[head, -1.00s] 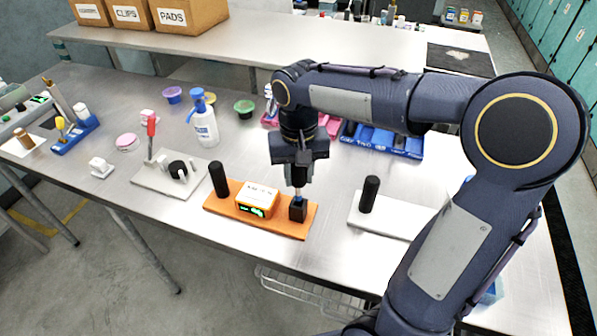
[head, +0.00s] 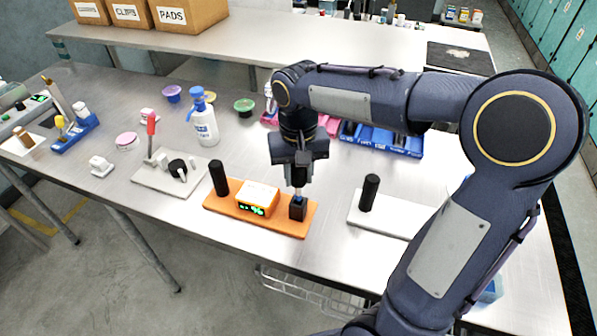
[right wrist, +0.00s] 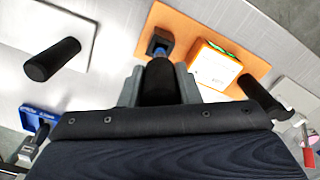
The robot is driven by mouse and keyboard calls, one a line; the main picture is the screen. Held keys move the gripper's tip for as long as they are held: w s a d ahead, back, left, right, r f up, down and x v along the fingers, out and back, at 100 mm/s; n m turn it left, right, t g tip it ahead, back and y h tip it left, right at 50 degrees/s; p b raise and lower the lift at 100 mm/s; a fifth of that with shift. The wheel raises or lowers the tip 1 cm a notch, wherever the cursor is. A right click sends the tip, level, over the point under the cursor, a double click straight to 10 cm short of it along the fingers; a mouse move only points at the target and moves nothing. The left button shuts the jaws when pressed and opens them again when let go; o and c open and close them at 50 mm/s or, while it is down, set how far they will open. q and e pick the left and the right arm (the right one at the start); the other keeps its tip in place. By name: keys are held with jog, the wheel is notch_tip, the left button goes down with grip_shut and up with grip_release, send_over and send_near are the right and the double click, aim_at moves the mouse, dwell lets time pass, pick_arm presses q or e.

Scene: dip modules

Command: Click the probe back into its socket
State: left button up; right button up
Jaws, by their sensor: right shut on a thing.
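An orange base plate (head: 273,226) lies on the steel table, carrying a black post, an orange box with a lit green display (head: 257,202) and a black socket block (head: 298,208). My right gripper (head: 298,188) points down right above the socket. It is shut on the probe, whose dark handle (right wrist: 160,80) shows between the fingers in the right wrist view. The probe's blue lower part (right wrist: 159,51) meets the socket (right wrist: 157,42); how deep it sits is hidden. My left gripper is not in view.
A white plate with a black post (head: 369,193) stands right of the orange plate. A white plate with a red-handled lever (head: 152,135) lies to the left. A blue-capped bottle (head: 204,120) and blue bins (head: 382,140) stand behind.

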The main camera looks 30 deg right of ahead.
aim_at(298, 200)
jog(key=shift+f+b, duration=2.15)
jog(key=shift+f, duration=0.95)
dwell(2.2)
jog(key=shift+c, duration=0.5)
jog(key=o, duration=1.7)
jog(key=shift+r, duration=0.1)
jog(key=shift+r+p, duration=4.05)
jog(key=shift+r, duration=0.45)
